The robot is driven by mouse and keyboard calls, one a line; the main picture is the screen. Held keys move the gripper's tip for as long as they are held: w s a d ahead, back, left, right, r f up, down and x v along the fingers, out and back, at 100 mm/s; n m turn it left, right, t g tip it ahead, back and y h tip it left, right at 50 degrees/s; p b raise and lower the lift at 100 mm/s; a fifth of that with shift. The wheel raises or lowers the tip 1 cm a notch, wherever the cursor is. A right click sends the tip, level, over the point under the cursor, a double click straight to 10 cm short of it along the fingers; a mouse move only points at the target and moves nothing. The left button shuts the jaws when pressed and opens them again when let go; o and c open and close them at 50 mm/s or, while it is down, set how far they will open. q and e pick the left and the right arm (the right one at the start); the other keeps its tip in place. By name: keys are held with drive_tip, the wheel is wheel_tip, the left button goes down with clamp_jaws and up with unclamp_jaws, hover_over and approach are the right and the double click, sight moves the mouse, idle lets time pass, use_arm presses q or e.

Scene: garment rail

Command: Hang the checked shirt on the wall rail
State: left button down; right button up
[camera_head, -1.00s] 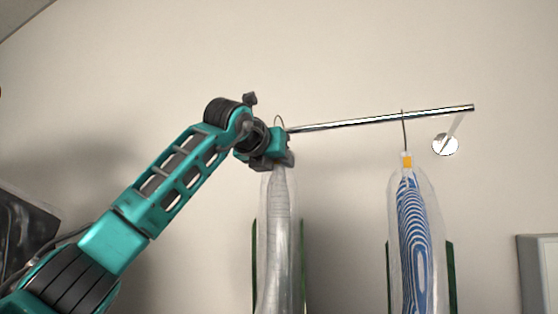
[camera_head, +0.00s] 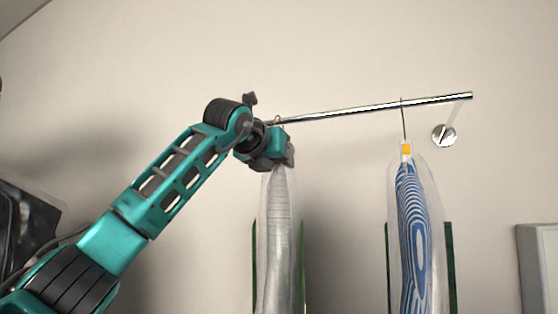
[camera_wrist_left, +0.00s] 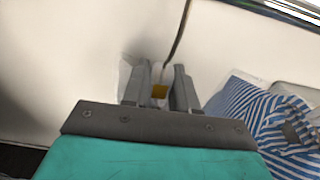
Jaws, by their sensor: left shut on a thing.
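A garment in a clear cover (camera_head: 281,240), pale grey where it shows, hangs below my left gripper (camera_head: 283,163). No checks can be made out on it. The hook's loop (camera_head: 278,118) overlaps the left part of the chrome wall rail (camera_head: 350,111) in the head view. I cannot tell whether it is over the bar or in front of it. The rail also shows in the left wrist view (camera_wrist_left: 290,9). My right gripper is not in view.
A blue-and-white patterned garment (camera_head: 412,230) in a clear cover hangs farther right on the rail, with an orange tag. A round wall mount (camera_head: 444,136) holds the rail's right end. The rail between the two hangers is free. A grey panel (camera_head: 538,268) stands at lower right.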

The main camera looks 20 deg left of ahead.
use_arm(q)
drive_tip(key=c, duration=0.8)
unclamp_jaws()
drive_tip(key=shift+s, duration=0.5)
drive_tip(key=s+r+b, duration=0.2)
drive_tip(key=s+b, duration=0.1)
drive_tip(key=s, duration=0.9)
drive_tip(key=shift+a, duration=0.2)
drive_tip(key=shift+o, duration=0.6)
drive_tip(key=shift+b, duration=0.3)
